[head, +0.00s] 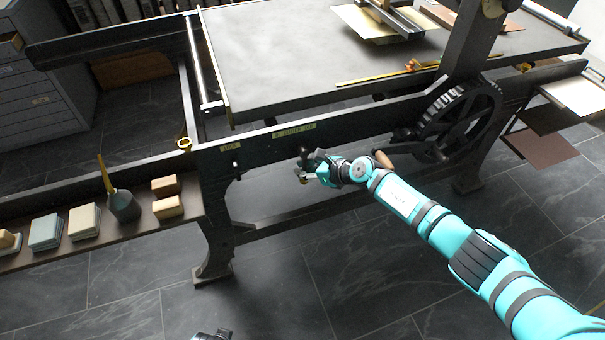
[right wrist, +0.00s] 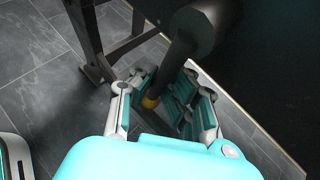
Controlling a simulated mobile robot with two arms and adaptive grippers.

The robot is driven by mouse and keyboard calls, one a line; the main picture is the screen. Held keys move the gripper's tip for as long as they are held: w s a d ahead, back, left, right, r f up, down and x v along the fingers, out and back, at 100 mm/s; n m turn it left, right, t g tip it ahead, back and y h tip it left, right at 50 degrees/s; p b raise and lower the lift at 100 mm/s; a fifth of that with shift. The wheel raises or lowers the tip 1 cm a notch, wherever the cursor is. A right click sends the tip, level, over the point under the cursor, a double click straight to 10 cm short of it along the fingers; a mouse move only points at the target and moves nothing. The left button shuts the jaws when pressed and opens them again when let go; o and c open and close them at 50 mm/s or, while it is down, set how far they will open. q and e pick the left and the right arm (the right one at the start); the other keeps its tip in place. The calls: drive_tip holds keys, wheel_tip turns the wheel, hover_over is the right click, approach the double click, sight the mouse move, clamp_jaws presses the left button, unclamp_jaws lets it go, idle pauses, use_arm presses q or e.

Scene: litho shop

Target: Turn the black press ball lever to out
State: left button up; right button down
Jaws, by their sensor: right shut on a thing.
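The black press ball lever (head: 304,153) is on the front rail of the press, below a yellow label (head: 294,131) too small to read surely. My right gripper (head: 314,172) is at the lever, its fingers closed around the lower part. In the right wrist view, the dark lever (right wrist: 185,45) runs down between the fingers of my right gripper (right wrist: 160,105), with a yellowish piece (right wrist: 150,102) near the tips.
The press bed (head: 300,50) stretches above the rail. A large black gear (head: 460,115) with a wooden handle (head: 383,160) stands right of the lever, close to my right forearm. A smaller lever (head: 236,166) sits left. A shelf (head: 25,258) holds blocks and an oil can (head: 123,205).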

drive_tip(key=shift+d+f, duration=0.1)
drive_tip(key=shift+d, duration=0.1)
drive_tip(key=c, duration=1.6)
unclamp_jaws()
drive_tip(key=v, duration=1.2)
